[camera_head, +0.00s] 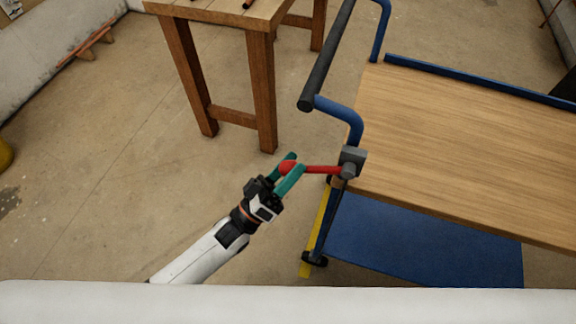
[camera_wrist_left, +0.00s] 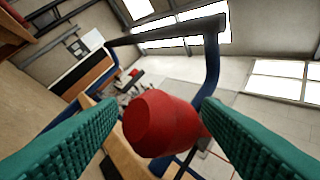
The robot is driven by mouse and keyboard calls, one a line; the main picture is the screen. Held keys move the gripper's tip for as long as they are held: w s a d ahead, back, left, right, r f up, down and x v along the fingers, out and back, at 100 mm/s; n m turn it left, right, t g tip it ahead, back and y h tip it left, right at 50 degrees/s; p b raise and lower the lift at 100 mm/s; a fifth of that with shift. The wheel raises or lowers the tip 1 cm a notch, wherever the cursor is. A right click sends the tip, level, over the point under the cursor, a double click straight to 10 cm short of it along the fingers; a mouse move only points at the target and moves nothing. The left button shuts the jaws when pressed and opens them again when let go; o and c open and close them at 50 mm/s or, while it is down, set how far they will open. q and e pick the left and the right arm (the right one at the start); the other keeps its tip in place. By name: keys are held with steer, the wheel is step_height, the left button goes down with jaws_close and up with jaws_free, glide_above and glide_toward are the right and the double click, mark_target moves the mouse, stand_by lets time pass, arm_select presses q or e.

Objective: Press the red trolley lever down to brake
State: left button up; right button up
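The red lever (camera_head: 318,170) sticks out to the left from a grey bracket (camera_head: 351,160) on the near left corner of the trolley. It looks roughly level, with a thick knob at its free end. My left gripper (camera_head: 290,168) has its two teal fingers on either side of this knob, closed up against it. In the left wrist view the red knob (camera_wrist_left: 160,123) fills the space between the fingertips. The rest of the lever is hidden behind the knob there. My right gripper is in neither view.
The trolley has a wooden top (camera_head: 470,140), a blue lower shelf (camera_head: 420,245) and a dark push handle (camera_head: 327,55) above the lever. A wooden table (camera_head: 262,90) stands behind on the left. A white ledge (camera_head: 290,305) crosses the foreground.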

arm_select(q)
steer(key=b+v, duration=0.2)
steer(key=v, duration=1)
steer(key=shift+a, duration=0.1)
